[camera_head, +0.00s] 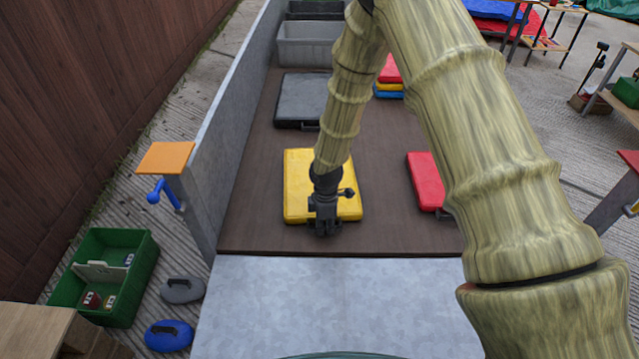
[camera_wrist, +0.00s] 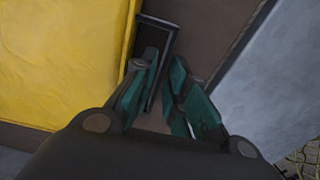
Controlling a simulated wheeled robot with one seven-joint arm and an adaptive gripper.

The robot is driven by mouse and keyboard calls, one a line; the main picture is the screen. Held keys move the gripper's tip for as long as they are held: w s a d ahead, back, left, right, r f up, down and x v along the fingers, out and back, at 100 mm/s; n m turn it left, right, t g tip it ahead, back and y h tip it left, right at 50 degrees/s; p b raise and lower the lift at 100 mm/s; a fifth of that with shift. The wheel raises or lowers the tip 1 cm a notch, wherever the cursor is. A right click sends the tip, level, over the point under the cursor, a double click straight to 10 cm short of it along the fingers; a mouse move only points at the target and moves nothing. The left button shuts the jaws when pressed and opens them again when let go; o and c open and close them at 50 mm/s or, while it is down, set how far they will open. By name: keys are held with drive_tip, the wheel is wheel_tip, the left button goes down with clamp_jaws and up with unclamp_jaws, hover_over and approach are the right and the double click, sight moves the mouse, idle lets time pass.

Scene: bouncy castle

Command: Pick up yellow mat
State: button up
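The yellow mat (camera_head: 297,185) lies flat on the brown floor of a walled platform, near its front edge. It fills the left of the wrist view (camera_wrist: 60,60). A dark handle (camera_wrist: 168,38) sticks out from the mat's edge in the wrist view. My gripper (camera_head: 325,230) is over the mat's near edge in the head view and hides the handle there. In the wrist view my gripper (camera_wrist: 165,75) has its teal-padded fingers apart, with the handle's end between or just beyond the fingertips. I cannot tell whether they touch it.
A red mat (camera_head: 425,180) lies to the right and a grey mat (camera_head: 301,98) behind. Stacked mats (camera_head: 390,75) and a grey bin (camera_head: 307,45) are further back. A grey wall (camera_head: 235,110) borders the left side. A green crate (camera_head: 140,265) stands outside it.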

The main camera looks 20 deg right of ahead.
drive_tip(key=shift+f, duration=0.2)
clamp_jaws()
